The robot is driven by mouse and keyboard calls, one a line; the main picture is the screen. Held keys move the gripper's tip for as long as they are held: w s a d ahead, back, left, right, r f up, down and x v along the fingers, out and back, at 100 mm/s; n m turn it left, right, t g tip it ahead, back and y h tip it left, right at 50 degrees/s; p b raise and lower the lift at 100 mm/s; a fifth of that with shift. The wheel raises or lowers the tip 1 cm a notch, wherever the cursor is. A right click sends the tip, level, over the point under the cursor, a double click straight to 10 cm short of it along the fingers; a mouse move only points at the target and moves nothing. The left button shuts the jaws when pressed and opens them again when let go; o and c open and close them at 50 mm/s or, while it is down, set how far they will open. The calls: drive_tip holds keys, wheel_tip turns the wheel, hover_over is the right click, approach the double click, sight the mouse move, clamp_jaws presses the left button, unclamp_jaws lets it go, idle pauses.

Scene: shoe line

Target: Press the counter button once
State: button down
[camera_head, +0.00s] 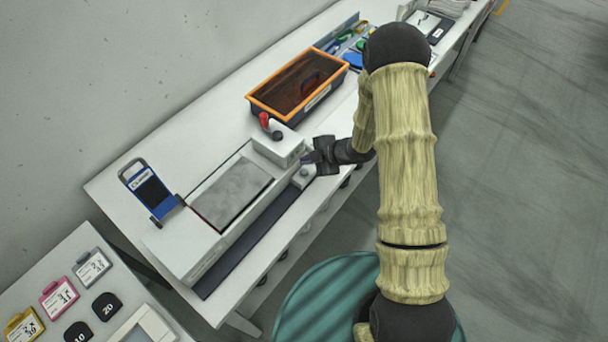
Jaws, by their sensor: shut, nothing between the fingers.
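My gripper (307,158) is shut and empty. It hangs at the front edge of the workbench, just right of a white machine block (276,146) with a red knob (264,119) and a black knob (277,135) on top. A small white box (304,176) with a dark spot on it sits right below the gripper; it may be the counter, but its button is too small to make out. I cannot tell whether the fingertips touch the box or the block.
A grey plate (232,192) lies on the white machine. A blue stand (150,190) is at left. An orange-rimmed bin (297,84) stands behind the gripper. Tags and black number pieces lie on a second table (40,273) at lower left. Open floor (530,200) is at right.

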drive_tip(key=shift+f+b, duration=0.7)
drive_tip(key=shift+f, duration=0.6)
idle(1.0)
drive_tip(key=shift+f+b, duration=0.4)
drive_tip(key=shift+b, duration=0.05)
drive_tip(key=shift+f+b, duration=0.4)
drive_tip(key=shift+f, duration=0.1)
idle(0.7)
idle(0.3)
drive_tip(key=shift+r+p, duration=0.65)
drive_tip(key=shift+r, duration=0.3)
drive_tip(key=shift+r+p, duration=1.9)
drive_tip(key=shift+r, duration=0.65)
